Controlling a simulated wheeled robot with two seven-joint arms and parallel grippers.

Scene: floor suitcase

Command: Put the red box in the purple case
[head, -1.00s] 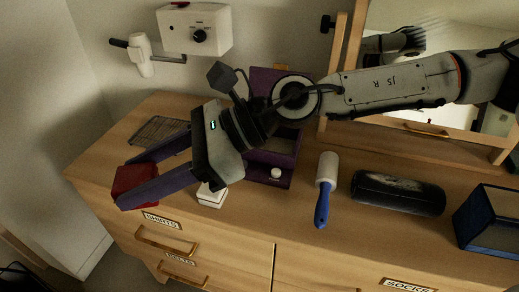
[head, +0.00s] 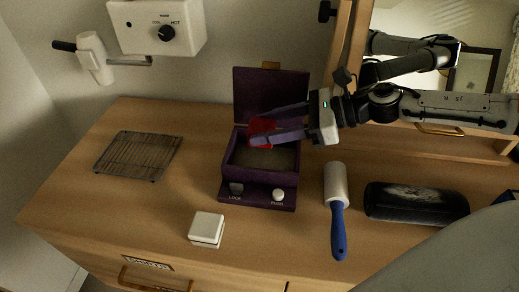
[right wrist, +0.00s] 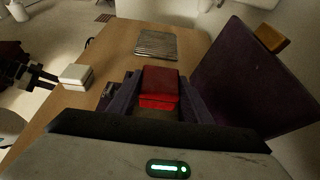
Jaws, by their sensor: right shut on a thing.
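The purple case (head: 228,178) stands on the dresser with its lid (head: 255,90) raised at the back. Its front ledge has a lock and a white knob. My right gripper (head: 263,131) reaches in from the right over the open case, shut on the red box (head: 260,128). In the right wrist view the red box (right wrist: 159,85) sits between the two purple fingers, with the raised lid (right wrist: 250,80) to the right. The box is at or above the case's opening; its exact height is hard to tell.
A wire rack (head: 138,154) lies to the left and a white block (head: 206,229) in front. A lint roller (head: 337,205) and a dark cylinder (head: 416,203) lie to the right. A wall-mounted hair dryer (head: 95,58) and mirror are behind.

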